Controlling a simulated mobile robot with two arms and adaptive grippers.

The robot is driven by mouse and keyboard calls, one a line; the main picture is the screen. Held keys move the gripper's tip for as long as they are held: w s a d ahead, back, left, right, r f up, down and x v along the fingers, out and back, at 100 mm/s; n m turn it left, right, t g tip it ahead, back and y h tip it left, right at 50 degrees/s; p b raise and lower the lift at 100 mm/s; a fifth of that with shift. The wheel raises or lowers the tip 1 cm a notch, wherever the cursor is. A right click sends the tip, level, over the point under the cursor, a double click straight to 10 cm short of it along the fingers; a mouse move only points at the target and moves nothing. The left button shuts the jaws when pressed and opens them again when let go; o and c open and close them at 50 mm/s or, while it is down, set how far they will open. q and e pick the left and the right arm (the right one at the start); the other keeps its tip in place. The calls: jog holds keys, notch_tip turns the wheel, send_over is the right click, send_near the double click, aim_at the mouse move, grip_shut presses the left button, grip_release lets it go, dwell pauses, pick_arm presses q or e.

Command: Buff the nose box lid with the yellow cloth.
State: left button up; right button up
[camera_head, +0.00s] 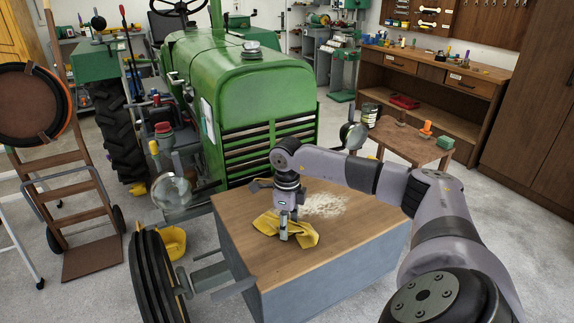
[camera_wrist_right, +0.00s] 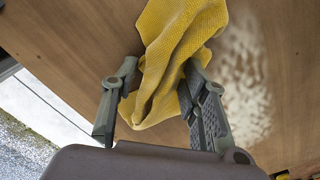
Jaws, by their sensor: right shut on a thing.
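The nose box lid (camera_head: 352,228) is a flat brown wooden top on a grey box in front of the green tractor. A pale, whitish smudged patch (camera_head: 326,205) lies on it, right of the cloth; the patch also shows in the right wrist view (camera_wrist_right: 245,85). The yellow cloth (camera_head: 300,232) lies bunched on the lid. My right gripper (camera_head: 284,236) points down over the lid, shut on the cloth. In the right wrist view the cloth (camera_wrist_right: 172,50) rises between the two fingers (camera_wrist_right: 160,100). My left gripper is not in view.
The green tractor (camera_head: 240,90) stands right behind the box, with a headlamp (camera_head: 172,192) left of it. A small wooden table (camera_head: 410,142) with several items stands behind right. A hand truck (camera_head: 75,190) stands at left. Grey floor is clear at the right.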

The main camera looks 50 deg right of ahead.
jog(key=shift+s+a+f, duration=0.2)
jog(key=shift+f, duration=0.2)
grip_shut()
dwell(0.6)
